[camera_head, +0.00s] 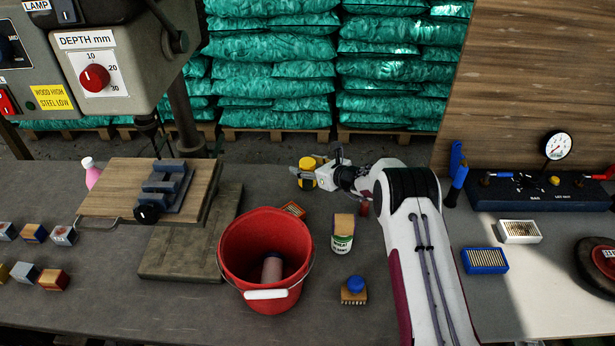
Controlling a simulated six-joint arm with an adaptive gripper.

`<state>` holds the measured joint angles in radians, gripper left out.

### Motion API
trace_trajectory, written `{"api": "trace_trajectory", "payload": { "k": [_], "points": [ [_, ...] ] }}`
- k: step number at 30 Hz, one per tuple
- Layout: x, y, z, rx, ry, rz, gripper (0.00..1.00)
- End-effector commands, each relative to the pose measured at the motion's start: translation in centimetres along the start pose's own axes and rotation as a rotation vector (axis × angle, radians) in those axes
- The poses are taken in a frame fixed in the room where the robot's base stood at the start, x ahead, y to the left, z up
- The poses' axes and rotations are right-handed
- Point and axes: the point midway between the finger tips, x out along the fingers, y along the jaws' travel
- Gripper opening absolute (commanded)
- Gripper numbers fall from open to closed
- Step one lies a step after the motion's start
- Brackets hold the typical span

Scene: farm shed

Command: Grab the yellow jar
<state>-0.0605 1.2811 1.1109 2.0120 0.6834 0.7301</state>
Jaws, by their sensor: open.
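A small yellow jar (307,172) stands near the back edge of the grey workbench (270,180), behind the red bucket. My gripper (297,176) is at the jar, reaching in from the right with its dark fingers open. One finger shows at the jar's left side, and the gripper body covers part of its right side. I cannot tell whether the fingers touch the jar.
A red bucket (245,262) with a cylinder inside stands in front. A gauge manifold (530,195) is right.

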Motion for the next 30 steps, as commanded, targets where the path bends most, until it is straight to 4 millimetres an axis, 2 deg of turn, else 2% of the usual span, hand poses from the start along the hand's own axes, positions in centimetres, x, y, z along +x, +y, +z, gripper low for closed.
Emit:
{"api": "trace_trajectory", "payload": {
  "k": [4,5,9,22,30],
  "points": [
    [0.0,0.0,0.0,0.0,0.0,0.0,0.55],
    [0.0,0.0,0.0,0.0,0.0,0.0,0.5],
    [0.0,0.0,0.0,0.0,0.0,0.0,0.14],
    [-0.1,0.0,0.2,0.0,-0.001,0.0,0.14],
    [-0.8,0.0,2.0,-0.001,-0.003,0.0,0.14]
  ]
}}
